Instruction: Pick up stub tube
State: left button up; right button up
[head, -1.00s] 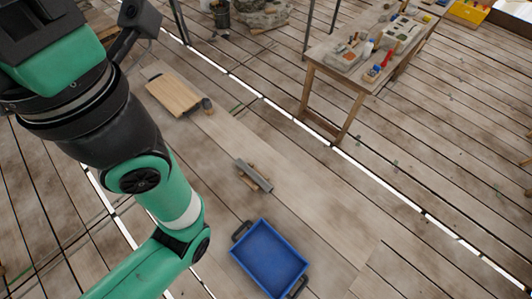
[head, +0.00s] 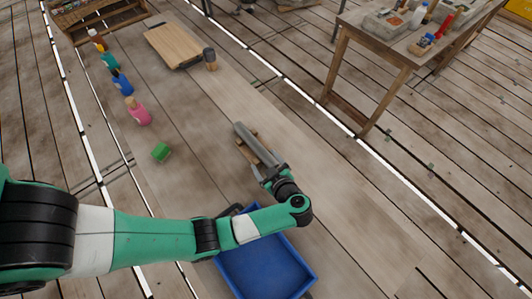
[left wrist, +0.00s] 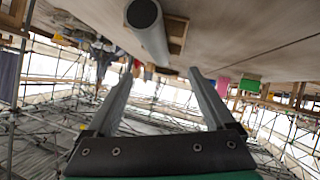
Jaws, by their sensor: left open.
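The stub tube (head: 256,143) is a plain grey cylinder. It lies on a small wooden rest (head: 244,154) on the long plank surface. In the left wrist view the tube (left wrist: 153,35) shows with its round dark end at the top of the picture. My left gripper (head: 266,172) is at the tube's near end in the head view. Its two fingers (left wrist: 160,76) are apart, with nothing held between them. The tube appears beyond the fingers, and I cannot tell whether they touch it. My right gripper is out of view.
A blue tray (head: 262,268) sits near, partly under my left arm. A green block (head: 161,152), a pink bottle (head: 139,114) and a blue bottle (head: 122,84) stand left. A wooden board (head: 174,44) and dark cup (head: 209,56) lie farther back. The planks right of the tube are clear.

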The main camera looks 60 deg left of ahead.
aim_at(257, 148)
pick_arm(q)
jog(key=shift+d+f, duration=0.15)
jog(key=shift+f, duration=0.3)
jog(key=shift+r, duration=0.15)
jog(key=b+x, duration=0.2)
jog(key=x, duration=0.4)
jog(key=shift+w+a, duration=0.1)
jog(key=shift+a, duration=0.15)
jog(key=b+x, duration=0.2)
jog(key=x, duration=0.3)
jog(key=shift+w+a+b, duration=0.1)
jog(key=shift+w+b, duration=0.1)
jog(key=shift+b, duration=0.2)
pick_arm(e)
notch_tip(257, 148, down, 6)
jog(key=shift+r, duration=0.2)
pick_arm(q)
grip_shut()
